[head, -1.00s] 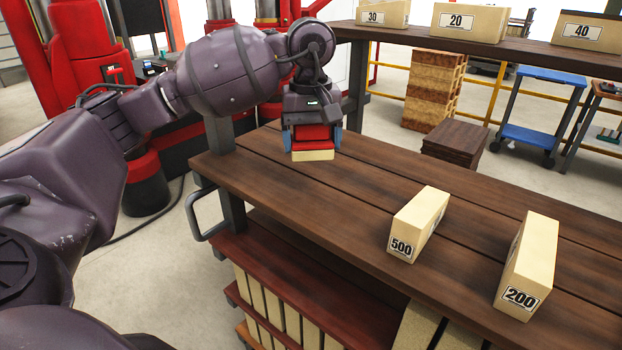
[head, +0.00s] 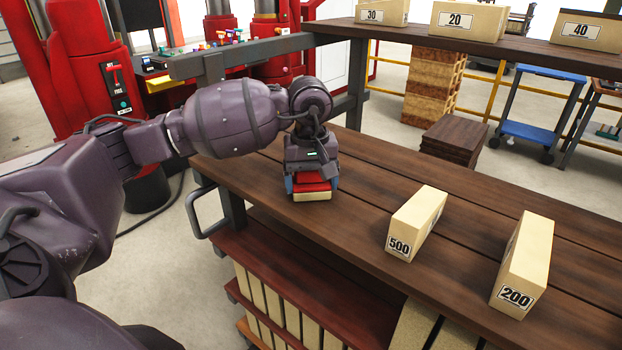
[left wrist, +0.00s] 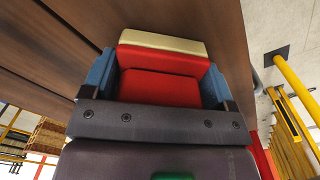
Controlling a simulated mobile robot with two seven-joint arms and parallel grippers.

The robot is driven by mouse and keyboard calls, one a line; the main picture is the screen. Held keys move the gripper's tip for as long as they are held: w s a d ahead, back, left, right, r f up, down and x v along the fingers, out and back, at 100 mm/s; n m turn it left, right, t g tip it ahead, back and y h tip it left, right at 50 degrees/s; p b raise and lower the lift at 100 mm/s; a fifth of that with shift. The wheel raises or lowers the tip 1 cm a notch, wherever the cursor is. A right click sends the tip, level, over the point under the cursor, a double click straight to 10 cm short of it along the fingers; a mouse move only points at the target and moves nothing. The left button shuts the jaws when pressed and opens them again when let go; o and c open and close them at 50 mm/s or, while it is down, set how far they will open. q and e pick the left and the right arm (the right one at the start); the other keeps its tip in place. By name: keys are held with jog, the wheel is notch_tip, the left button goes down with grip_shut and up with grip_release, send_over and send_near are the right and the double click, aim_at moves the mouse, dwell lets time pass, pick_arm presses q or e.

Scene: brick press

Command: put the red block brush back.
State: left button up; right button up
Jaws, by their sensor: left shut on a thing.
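The red block brush (head: 313,186) has a red body and a pale cream bristle layer underneath. My left gripper (head: 312,184) is shut on it, with a blue finger on each side, above the left end of the wooden workbench. The brush is upright with its pale side down, at or very near the bench top; I cannot tell if it touches. In the left wrist view the red block brush (left wrist: 160,86) sits between the two blue fingers, with its pale layer facing the dark wood. My right gripper is not in view.
Pale bricks marked 500 (head: 416,224) and 200 (head: 524,266) stand on the workbench (head: 400,170) to the right. A raised shelf (head: 480,42) at the back holds more numbered bricks. The bench top between the brush and brick 500 is clear.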

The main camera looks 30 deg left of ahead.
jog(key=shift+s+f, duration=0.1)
pick_arm(q)
jog(key=shift+f, duration=0.15)
jog(key=o, duration=0.8)
jog(key=shift+r, duration=0.25)
notch_tip(320, 180, up, 11)
jog(key=shift+a+f+b, duration=0.1)
jog(key=shift+b, duration=0.8)
jog(key=shift+r, duration=0.6)
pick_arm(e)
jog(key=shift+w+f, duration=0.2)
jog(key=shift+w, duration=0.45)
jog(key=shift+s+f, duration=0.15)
